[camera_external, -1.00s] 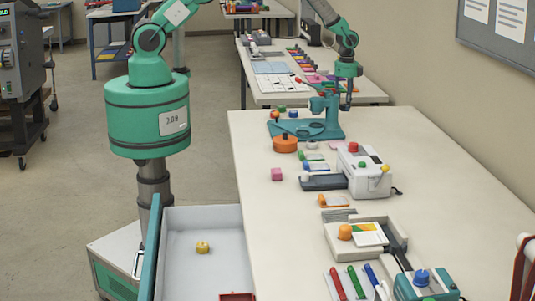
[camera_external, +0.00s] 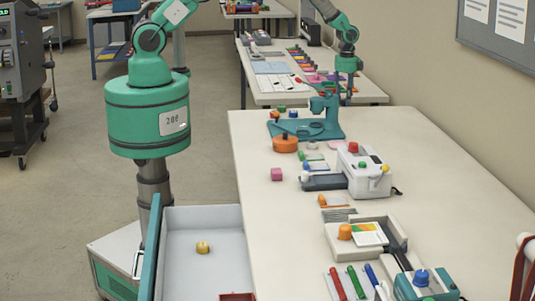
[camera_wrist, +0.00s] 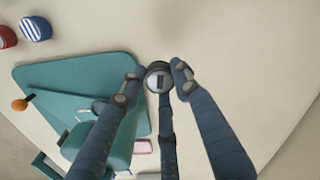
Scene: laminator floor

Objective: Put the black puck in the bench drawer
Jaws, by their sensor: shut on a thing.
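My gripper (camera_wrist: 158,70) is shut on a small dark round piece with a pale rim (camera_wrist: 158,80), which looks like the black puck. The piece sits between the fingertips in the wrist view. In the external view my gripper (camera_external: 347,98) hangs at the far right end of the bench, behind the teal stand; the held piece cannot be made out there. The bench drawer (camera_external: 220,225) is pulled open at the bench's left side, near the front. A yellow piece (camera_external: 203,247) lies on its floor and a red box (camera_external: 237,297) at its near end.
The teal stand (camera_external: 330,122) shows beside my fingers in the wrist view (camera_wrist: 75,78). The bench's left strip is mostly clear.

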